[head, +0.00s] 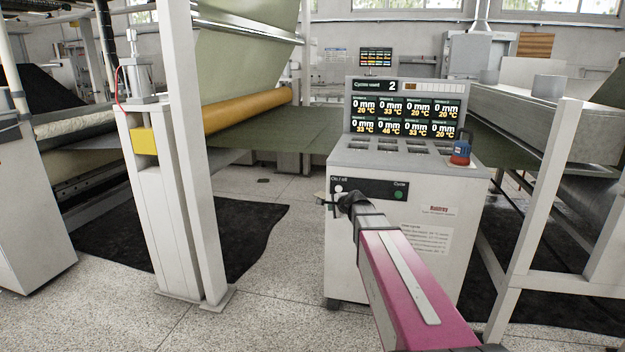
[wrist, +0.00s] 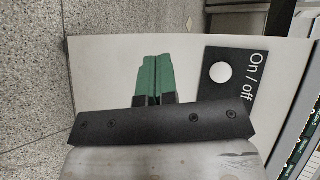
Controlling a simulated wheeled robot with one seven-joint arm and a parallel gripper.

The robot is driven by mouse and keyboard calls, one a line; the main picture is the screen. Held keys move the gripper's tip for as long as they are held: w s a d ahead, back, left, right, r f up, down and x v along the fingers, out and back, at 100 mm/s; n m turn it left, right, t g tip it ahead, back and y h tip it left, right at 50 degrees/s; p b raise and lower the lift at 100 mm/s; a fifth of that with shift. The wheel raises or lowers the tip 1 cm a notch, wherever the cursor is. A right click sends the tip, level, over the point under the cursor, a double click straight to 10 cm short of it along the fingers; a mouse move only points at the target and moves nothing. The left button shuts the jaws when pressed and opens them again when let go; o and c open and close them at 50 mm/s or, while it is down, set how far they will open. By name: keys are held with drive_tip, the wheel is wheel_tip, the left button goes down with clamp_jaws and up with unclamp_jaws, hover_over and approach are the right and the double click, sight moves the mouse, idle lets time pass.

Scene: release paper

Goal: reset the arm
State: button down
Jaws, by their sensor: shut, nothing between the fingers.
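My arm, with a pink link, reaches forward from the lower right of the head view toward a white control cabinet (head: 350,262). My gripper (head: 322,198) is in front of the cabinet's left front edge, near the black On/off panel (head: 369,188). In the wrist view my gripper (wrist: 152,78) shows two green fingertips pressed together with nothing between them. The white On/off button (wrist: 220,72) lies to the right of the fingertips, apart from them in the picture. A green Cycle button (head: 398,195) is at the panel's right end. Whether the fingers touch the cabinet cannot be told.
A red and blue knob (head: 460,153) stands on the cabinet's right top edge, below the display screen (head: 405,116). A white post (head: 190,150) stands to the left, and a white machine frame (head: 540,190) to the right. Speckled floor (head: 270,270) between post and cabinet is clear.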

drive_tip(key=s+f+n+g+h, duration=0.1)
drive_tip(key=s+f+n+g, duration=0.2)
drive_tip(key=s, duration=0.7)
drive_tip(key=s+d+f+n+g+h, duration=0.1)
drive_tip(key=s+f+n+g+h, duration=0.1)
drive_tip(key=s+f+n, duration=0.4)
drive_tip(key=s+f+n+g+h, duration=0.1)
drive_tip(key=s+f+n+g, duration=0.4)
drive_tip(key=s, duration=0.9)
wheel_tip(320, 180, down, 2)
drive_tip(key=shift+d+f+h, duration=0.1)
drive_tip(key=shift+d+h, duration=0.2)
drive_tip(key=shift+d, duration=0.05)
drive_tip(key=shift+s, duration=0.1)
